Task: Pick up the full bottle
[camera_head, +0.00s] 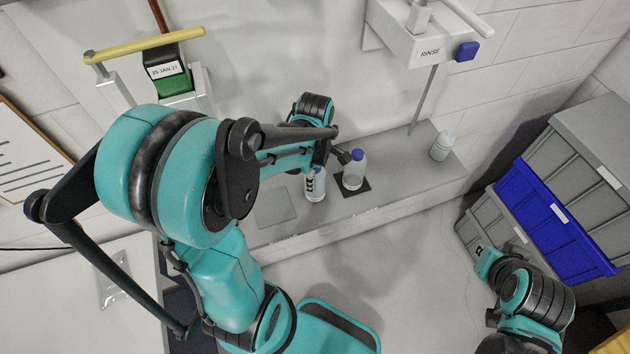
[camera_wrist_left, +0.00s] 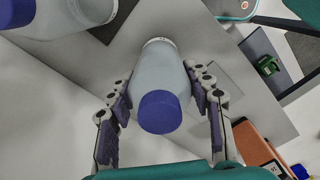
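Two pale bottles with blue caps stand close together on the grey ledge. The left bottle (camera_head: 318,187) is between the fingers of my left gripper (camera_head: 315,182); it also shows in the left wrist view (camera_wrist_left: 160,72). There, the left gripper's fingers (camera_wrist_left: 162,98) flank it, with a narrow gap on the left side and little or none visible on the right. The other bottle (camera_head: 353,174) stands on a black mat, and also shows at the wrist view's upper left (camera_wrist_left: 62,14). I cannot tell how full either is. My right gripper (camera_head: 482,254) is low at the right, fingers unclear.
A third pale bottle (camera_head: 443,146) stands farther right on the ledge (camera_head: 405,165). A RINSE fixture (camera_head: 425,45) hangs above. Grey and blue bins (camera_head: 550,220) are stacked at the right. A yellow-handled fixture (camera_head: 150,45) is at the upper left.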

